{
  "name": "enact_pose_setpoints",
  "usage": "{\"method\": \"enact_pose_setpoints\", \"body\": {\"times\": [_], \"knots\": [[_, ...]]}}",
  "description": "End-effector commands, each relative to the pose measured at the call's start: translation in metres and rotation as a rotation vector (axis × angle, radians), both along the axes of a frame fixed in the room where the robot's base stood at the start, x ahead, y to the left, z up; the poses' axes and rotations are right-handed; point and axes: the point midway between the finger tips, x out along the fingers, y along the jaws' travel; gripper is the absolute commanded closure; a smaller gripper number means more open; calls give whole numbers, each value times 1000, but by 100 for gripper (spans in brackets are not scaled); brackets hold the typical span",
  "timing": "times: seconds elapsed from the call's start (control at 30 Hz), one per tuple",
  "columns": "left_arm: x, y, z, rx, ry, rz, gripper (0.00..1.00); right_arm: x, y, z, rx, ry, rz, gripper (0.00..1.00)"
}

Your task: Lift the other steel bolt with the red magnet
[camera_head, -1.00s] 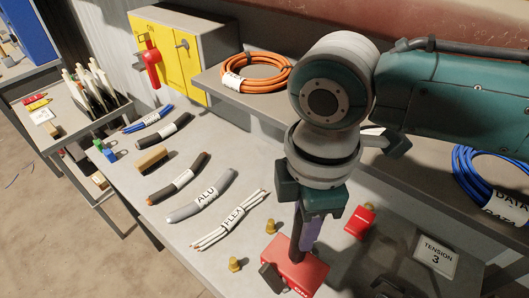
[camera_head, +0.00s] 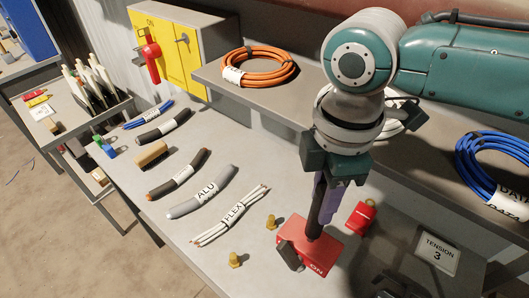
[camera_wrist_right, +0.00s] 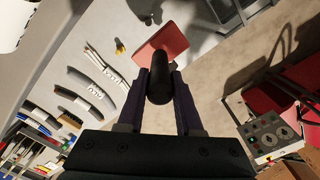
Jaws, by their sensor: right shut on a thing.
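The red magnet (camera_head: 322,248) is a red block with a black lever on its side and the label ON. It also shows in the right wrist view (camera_wrist_right: 163,42). My right gripper (camera_head: 317,225) points down and is shut on its dark upright handle (camera_wrist_right: 159,85). The magnet is over the bench; I cannot tell its height. Its underside is hidden, so I cannot tell whether a bolt hangs there. No steel-grey bolt shows clearly. Two small brass-coloured pieces (camera_head: 234,259) (camera_head: 271,221) stand left of the magnet, apart from it.
A red lock-like object (camera_head: 361,217) lies right of the magnet. A TENSION 3 card (camera_head: 438,254) is farther right. Cable pieces, including FLEX (camera_head: 229,217) and ALU (camera_head: 202,192), lie left. A shelf (camera_head: 300,100) with cable coils runs behind.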

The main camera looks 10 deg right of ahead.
Motion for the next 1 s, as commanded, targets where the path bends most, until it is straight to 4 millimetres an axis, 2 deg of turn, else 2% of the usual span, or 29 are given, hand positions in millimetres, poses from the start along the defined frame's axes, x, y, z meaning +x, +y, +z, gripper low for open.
{"method": "enact_pose_setpoints", "body": {"times": [0.5, 1.0], "knots": [[0, 0, -10, 0, 0, 0, 0, 19, -25, 2, 2, -5, -1, 100], [0, 0, -8, 0, 0, 0, 0, 19, -26, 3, 2, -4, 0, 100]]}}
